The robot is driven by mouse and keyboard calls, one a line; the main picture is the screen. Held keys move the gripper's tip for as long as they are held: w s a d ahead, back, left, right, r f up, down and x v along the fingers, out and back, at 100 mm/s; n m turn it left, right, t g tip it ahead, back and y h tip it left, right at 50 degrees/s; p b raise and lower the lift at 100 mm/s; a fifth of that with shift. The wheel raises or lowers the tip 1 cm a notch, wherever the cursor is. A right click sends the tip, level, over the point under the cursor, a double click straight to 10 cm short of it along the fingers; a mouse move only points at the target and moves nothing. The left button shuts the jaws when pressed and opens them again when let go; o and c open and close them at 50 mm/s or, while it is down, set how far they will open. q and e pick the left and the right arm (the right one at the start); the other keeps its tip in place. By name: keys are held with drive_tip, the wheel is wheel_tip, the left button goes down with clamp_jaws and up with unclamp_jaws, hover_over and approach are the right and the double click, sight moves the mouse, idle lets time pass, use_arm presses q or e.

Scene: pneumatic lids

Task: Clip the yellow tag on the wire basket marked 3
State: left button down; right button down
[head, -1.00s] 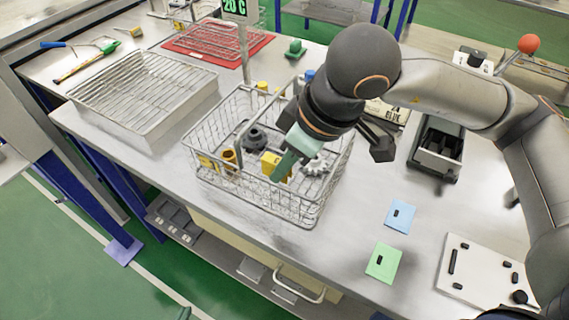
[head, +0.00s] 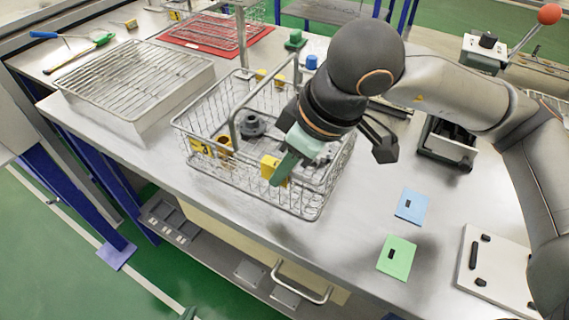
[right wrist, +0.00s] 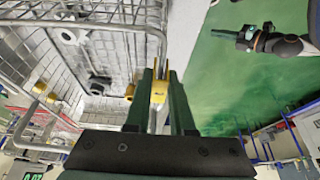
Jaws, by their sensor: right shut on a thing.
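The wire basket (head: 308,208) stands on the steel bench, with a yellow plate (head: 202,148) on its front left side; its mark looks like a 3. My right gripper (head: 282,172) is shut on the yellow tag (head: 271,166) at the basket's front rim. In the right wrist view the tag (right wrist: 159,92) is between the fingers, beside the rim wire. I cannot tell whether it grips the wire. My left gripper (right wrist: 250,39) shows in the right wrist view, away from the basket over the green floor; its jaw opening is unclear. In the head view only a dark tip shows at the bottom edge.
The basket holds a dark grey flanged part (head: 251,124) and an orange-yellow part (head: 225,145). A wire rack (head: 135,75) is left of it. A blue card (head: 411,206) and green card (head: 397,258) lie to the right.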

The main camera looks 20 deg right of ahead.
idle(0.3)
drive_tip(key=shift+b, duration=0.35)
idle(0.7)
drive_tip(key=shift+b, duration=0.55)
drive_tip(key=shift+f+b, duration=0.4)
drive_tip(key=shift+b, duration=0.25)
idle(0.5)
